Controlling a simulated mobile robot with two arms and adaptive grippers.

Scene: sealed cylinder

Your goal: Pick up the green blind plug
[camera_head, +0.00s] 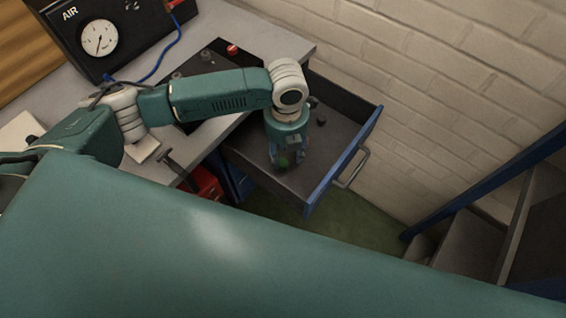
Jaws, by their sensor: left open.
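The green blind plug (283,162) is a small green round piece in the open drawer (318,197). My left gripper (281,160) points down into the drawer, directly over or around the plug. The gripper is open, and its fingers are small and dark in this view. I cannot tell whether they touch the plug. My right gripper is not in view.
The drawer has a blue front with a metal handle (351,168). A dark small part (321,121) lies farther back in it. On the bench, a red knob (232,49) and a black AIR gauge box (99,38) stand behind my left arm. A brick wall borders the right.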

